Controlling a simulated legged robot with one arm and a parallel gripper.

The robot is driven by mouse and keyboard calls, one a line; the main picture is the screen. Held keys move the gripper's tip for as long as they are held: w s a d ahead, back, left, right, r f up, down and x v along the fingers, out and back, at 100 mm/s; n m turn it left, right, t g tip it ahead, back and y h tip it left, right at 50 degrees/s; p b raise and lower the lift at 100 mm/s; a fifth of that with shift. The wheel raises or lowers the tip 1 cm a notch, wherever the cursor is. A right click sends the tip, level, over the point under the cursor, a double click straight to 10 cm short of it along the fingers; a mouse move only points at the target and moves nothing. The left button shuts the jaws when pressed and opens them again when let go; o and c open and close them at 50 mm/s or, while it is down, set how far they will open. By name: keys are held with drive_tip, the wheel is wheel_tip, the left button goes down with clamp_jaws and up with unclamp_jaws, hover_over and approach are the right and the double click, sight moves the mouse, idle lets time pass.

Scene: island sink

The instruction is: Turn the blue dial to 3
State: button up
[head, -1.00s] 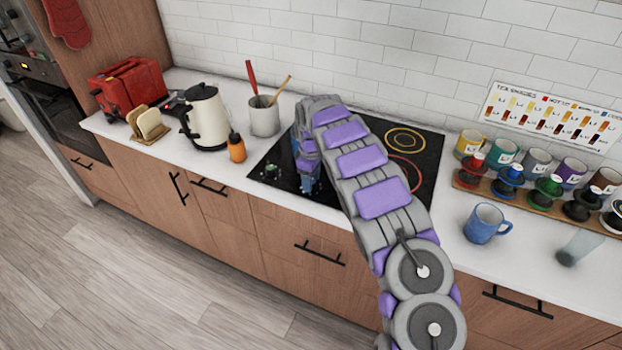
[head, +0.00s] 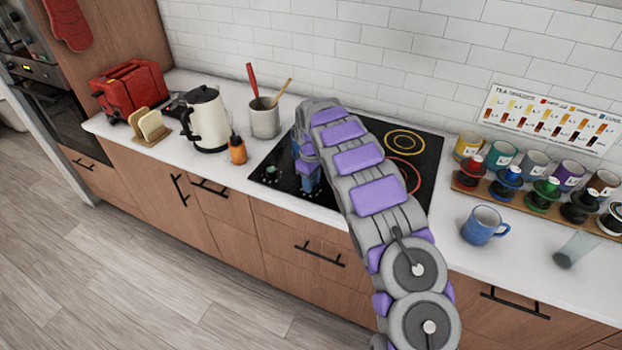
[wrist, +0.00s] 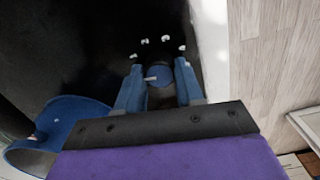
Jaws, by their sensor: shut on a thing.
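The blue dial (wrist: 161,75) sits on the black cooktop (wrist: 75,45), between my gripper's two blue fingers in the wrist view. A short pale pointer on the dial's face points left. Several small white marks lie on the black surface beyond it, too blurred to read. My gripper (wrist: 158,67) is shut on the dial, one finger at each side. In the head view my gripper (head: 308,183) is low over the cooktop's front edge and hides the dial.
A dial with a green mark (head: 271,171) is left of my gripper on the cooktop (head: 425,160). An orange bottle (head: 237,150), cream kettle (head: 207,120) and utensil pot (head: 264,119) stand further left. A blue mug (head: 483,227) is on the right counter.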

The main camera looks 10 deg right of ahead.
drive_tip(key=m+p, duration=0.3)
drive_tip(key=m, duration=0.2)
drive_tip(key=shift+r, duration=0.15)
drive_tip(key=m+p, duration=0.2)
drive_tip(key=m, duration=0.3)
drive_tip(key=shift+m, duration=0.4)
drive_tip(key=m+p, duration=0.2)
drive_tip(key=m, duration=0.3)
drive_tip(key=shift+m, duration=0.3)
drive_tip(key=m+p, duration=0.1)
drive_tip(key=m, duration=0.4)
drive_tip(key=shift+w+p, duration=0.1)
drive_tip(key=shift+p, duration=0.2)
drive_tip(key=shift+m, duration=0.4)
drive_tip(key=o, duration=1)
drive_tip(key=shift+o, duration=0.2)
wheel_tip(320, 180, up, 17)
drive_tip(key=p, duration=0.1)
